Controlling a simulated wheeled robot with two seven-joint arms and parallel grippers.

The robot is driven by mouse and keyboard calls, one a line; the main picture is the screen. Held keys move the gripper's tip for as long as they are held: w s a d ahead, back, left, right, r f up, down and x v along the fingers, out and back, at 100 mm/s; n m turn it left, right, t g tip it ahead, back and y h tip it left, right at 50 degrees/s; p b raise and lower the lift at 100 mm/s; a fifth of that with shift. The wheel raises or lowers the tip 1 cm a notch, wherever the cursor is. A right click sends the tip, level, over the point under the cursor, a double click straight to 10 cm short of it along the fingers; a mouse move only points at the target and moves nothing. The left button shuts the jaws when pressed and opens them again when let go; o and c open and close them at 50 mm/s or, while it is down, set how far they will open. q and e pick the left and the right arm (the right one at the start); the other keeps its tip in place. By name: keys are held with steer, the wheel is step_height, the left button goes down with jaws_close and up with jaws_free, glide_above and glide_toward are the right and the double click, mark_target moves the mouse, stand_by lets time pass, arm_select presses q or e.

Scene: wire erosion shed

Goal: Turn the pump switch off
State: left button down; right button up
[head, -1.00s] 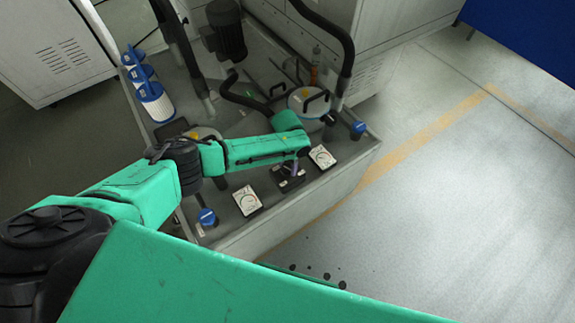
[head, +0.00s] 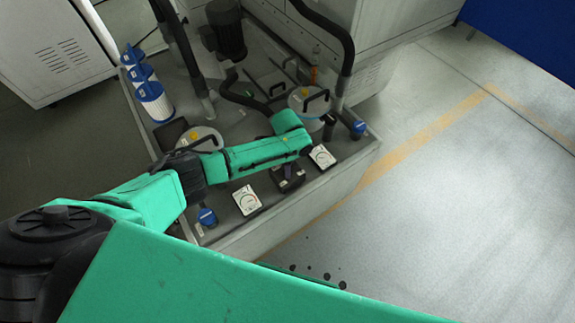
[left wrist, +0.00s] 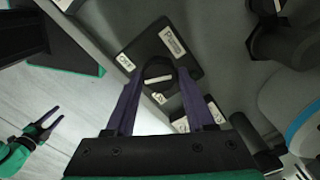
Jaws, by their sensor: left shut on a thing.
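The pump switch is a black box (left wrist: 187,66) with white labels, one reading OFF (left wrist: 125,62), and a round black knob (left wrist: 158,68) with a white line across it. The knob's white line lies roughly crosswise in the picture. In the head view the switch box (head: 288,184) is partly covered by my left arm, and the fingertips are hidden. My right gripper (left wrist: 54,120) shows at the left of the left wrist view, its fingers apart and empty.
Filter cartridges (head: 155,103), hoses and a pump motor (head: 226,30) stand behind. Floor at the right is clear.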

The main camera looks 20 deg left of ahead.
arm_select(q)
steer(key=shift+w+m, duration=0.1)
steer(key=shift+m, duration=0.5)
steer(key=shift+c, duration=1.3)
jaws_free()
step_height(320, 180, up, 15)
steer(key=shift+f, duration=0.15)
steer(key=shift+f, duration=0.1)
